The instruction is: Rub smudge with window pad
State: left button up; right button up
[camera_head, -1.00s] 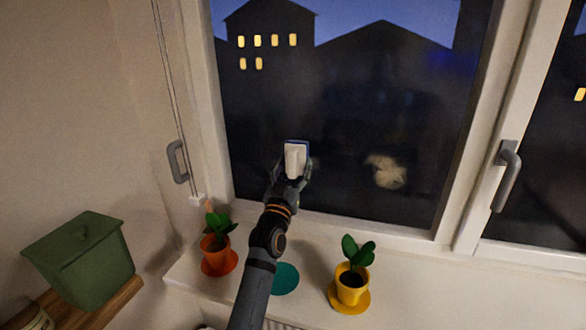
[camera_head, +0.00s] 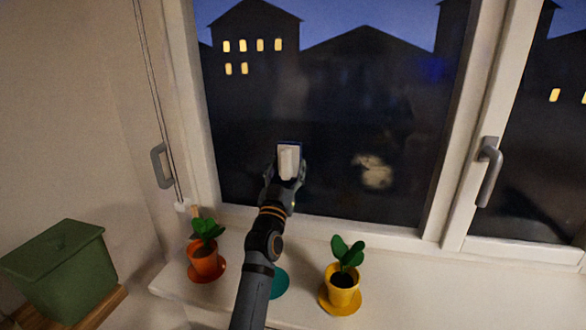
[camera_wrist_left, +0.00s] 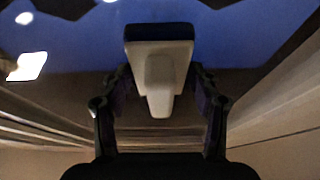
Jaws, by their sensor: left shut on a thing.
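My left gripper (camera_head: 286,179) is shut on the white handle of the window pad (camera_head: 289,160), which has a dark blue edge. The pad is in front of the dark window pane; I cannot tell whether it touches the glass. In the left wrist view, the pad (camera_wrist_left: 160,55) sits between the two fingers. The smudge (camera_head: 372,171) is a pale, cloudy patch on the glass, to the right of the pad at nearly the same height. My right gripper is not in view.
An orange pot (camera_head: 204,262) and a yellow pot (camera_head: 342,290) with plants stand on the windowsill (camera_head: 400,275). A teal disc (camera_head: 279,284) lies partly behind my left arm. A green box (camera_head: 60,275) is at lower left. A grey window handle (camera_head: 489,170) is at right.

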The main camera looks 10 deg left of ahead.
pick_arm(q)
jog(key=shift+a+p, duration=0.3)
jog(key=shift+a, duration=0.7)
jog(key=shift+w+a+f+p, duration=0.1)
jog(key=shift+a+p, duration=0.55)
jog(key=shift+a, duration=1.15)
jog(key=shift+a+p, duration=0.35)
jog(key=shift+a, duration=1.4)
